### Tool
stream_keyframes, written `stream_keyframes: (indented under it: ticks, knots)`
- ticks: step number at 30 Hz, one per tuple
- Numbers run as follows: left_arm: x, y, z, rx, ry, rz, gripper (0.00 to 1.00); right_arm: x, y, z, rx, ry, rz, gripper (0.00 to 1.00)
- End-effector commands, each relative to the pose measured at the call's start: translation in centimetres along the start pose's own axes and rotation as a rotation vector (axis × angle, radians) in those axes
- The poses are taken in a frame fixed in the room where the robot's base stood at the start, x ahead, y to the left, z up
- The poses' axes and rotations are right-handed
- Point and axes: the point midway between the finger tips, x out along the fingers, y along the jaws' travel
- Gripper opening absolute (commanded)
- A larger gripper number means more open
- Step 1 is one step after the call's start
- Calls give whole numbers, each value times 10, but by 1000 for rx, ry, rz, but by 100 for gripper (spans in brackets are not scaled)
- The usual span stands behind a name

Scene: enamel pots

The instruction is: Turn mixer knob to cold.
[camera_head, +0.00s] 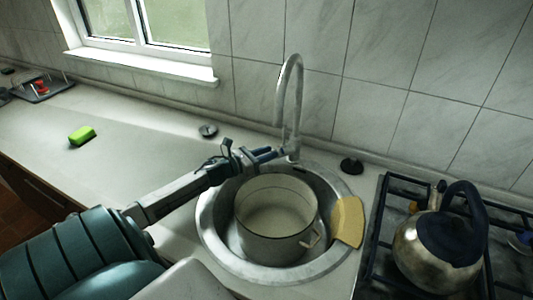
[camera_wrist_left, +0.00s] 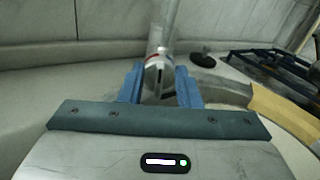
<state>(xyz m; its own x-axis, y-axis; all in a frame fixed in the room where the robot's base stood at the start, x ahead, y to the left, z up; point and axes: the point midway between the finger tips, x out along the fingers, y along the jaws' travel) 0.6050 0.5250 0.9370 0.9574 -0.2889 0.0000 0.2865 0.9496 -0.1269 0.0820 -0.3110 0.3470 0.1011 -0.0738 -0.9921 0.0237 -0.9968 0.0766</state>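The mixer is a tall curved metal tap (camera_head: 291,95) behind the sink. Its knob (camera_wrist_left: 158,74) is a short metal cylinder with a red mark near its top and a dark slot in its face. My left gripper (camera_head: 272,154) reaches in from the left to the tap's base. In the left wrist view its two blue fingers (camera_wrist_left: 160,88) stand apart, one on each side of the knob. I cannot tell whether they touch it. The fingers partly hide the knob in the head view. My right gripper is not in view.
A pot (camera_head: 275,240) stands in the round sink (camera_head: 213,240), below my left gripper. A yellow board (camera_head: 347,222) lies on the sink's right rim. A kettle (camera_head: 425,255) stands on the stove at right. A green sponge (camera_head: 82,135) and black discs (camera_head: 351,166) lie on the counter.

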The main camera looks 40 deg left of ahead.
Motion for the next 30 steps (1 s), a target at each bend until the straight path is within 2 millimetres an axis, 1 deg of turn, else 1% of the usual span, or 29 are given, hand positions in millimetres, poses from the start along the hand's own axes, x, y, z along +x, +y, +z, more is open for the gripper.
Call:
stream_keyframes:
  ticks: [2, 6, 7, 14, 20, 26, 30]
  knots:
    - [0, 0, 0, 0, 0, 0, 30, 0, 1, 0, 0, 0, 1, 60]
    - [0, 0, 0, 0, 0, 0, 2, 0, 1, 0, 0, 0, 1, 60]
    - [0, 0, 0, 0, 0, 0, 0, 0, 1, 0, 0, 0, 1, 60]
    - [0, 0, -1, 5, 0, 0, 0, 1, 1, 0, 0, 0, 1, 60]
    - [0, 0, -3, 57, 0, 0, 0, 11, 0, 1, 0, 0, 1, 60]
    - [0, -2, -4, 184, -1, -1, 0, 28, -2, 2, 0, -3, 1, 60]
    - [0, -4, -5, 302, 0, -1, 0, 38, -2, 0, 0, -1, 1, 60]
